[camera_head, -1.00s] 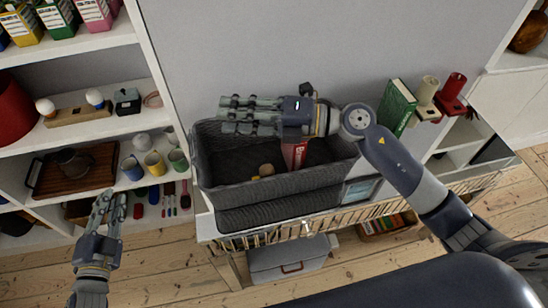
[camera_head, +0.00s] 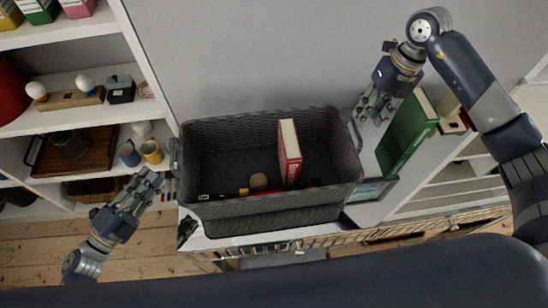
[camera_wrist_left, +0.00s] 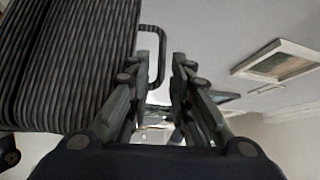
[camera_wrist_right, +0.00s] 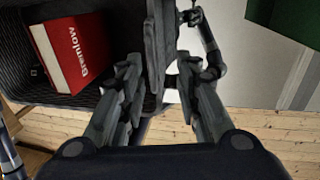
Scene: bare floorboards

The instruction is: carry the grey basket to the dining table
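The dark grey woven basket (camera_head: 275,218) stands on a white-topped unit against the wall. My left gripper (camera_head: 151,184) is open and empty, just left of the basket. In the left wrist view the basket (camera_wrist_left: 70,60) fills the left side, and its handle loop (camera_wrist_left: 160,62) shows between the fingertips. My right gripper (camera_head: 367,108) is open and empty beside the basket's right end; the right wrist view shows the basket (camera_wrist_right: 28,85) and book at left. No dining table is in view.
A green book (camera_head: 407,130) stands close to my right gripper, with a framed picture (camera_head: 372,189) below it. A white shelf unit (camera_head: 70,113) with mugs, a tray and bulbs is at left. Bare floorboards (camera_head: 130,262) show in front.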

